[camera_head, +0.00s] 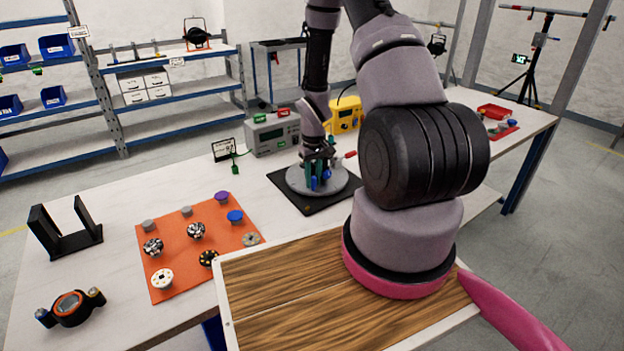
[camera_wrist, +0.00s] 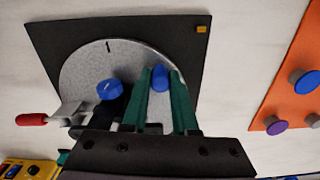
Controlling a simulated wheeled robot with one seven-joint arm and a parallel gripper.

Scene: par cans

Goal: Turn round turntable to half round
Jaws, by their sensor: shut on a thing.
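The round grey turntable (camera_head: 298,178) sits on a black square base on the white table. In the wrist view its disc (camera_wrist: 78,75) has a black tick mark (camera_wrist: 108,45) near its rim, and the base has a small yellow square (camera_wrist: 203,29) at one corner. A blue knob (camera_wrist: 110,90) stands on the disc. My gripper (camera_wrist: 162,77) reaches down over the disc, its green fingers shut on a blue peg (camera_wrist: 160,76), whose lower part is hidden. In the head view my gripper (camera_head: 319,172) is partly hidden among the turntable's parts.
A red-handled clamp (camera_wrist: 33,119) is at the turntable's edge. A grey power unit (camera_head: 272,132) and a yellow meter (camera_head: 346,114) stand behind. An orange mat (camera_head: 180,255) with several small parts lies to the left. A black bracket (camera_head: 65,240) stands further left.

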